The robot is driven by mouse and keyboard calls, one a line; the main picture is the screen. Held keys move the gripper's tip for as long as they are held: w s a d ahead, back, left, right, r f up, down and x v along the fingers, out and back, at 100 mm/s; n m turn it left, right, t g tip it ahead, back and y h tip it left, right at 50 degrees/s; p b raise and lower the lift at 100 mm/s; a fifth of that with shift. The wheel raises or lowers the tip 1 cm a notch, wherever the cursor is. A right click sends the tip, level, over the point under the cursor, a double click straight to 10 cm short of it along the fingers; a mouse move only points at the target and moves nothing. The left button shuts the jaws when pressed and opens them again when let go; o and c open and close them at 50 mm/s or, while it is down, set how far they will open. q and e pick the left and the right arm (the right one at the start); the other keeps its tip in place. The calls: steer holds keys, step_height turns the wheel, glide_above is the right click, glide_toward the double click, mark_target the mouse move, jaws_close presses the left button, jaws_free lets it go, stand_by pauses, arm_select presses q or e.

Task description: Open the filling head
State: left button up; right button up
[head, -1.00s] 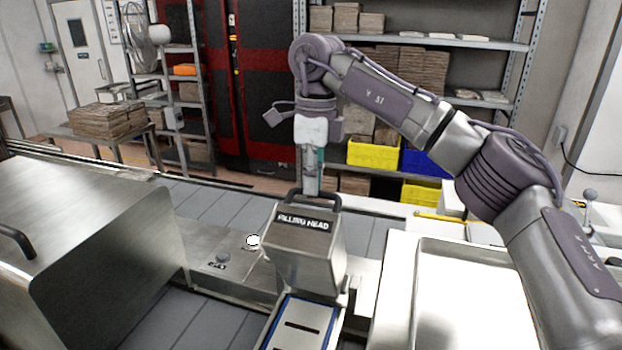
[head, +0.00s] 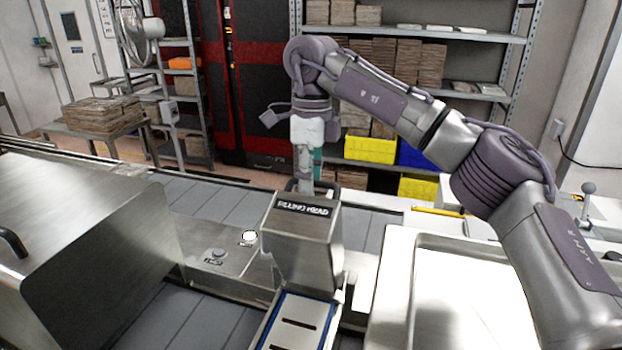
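The filling head (head: 301,243) is a steel box with a black label near its top. It stands at the upper end of a blue-edged chute (head: 296,325). A dark bar handle (head: 334,187) rises from its top. My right gripper (head: 304,184) points straight down at the handle, its fingers seen edge-on and overlapping the bar. The fingertips are partly hidden at the handle, so their grip on it is unclear. My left gripper is out of view.
A large steel housing (head: 85,235) stands at the left. A steel plate with a knob (head: 217,253) and a white round button (head: 249,237) lies beside the filling head. A shallow metal tray (head: 470,300) is at the right. Shelves (head: 460,35) stand behind.

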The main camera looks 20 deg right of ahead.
step_height(320, 180, up, 12)
steer(key=shift+w+d, duration=0.25)
steer(key=shift+w, duration=0.1)
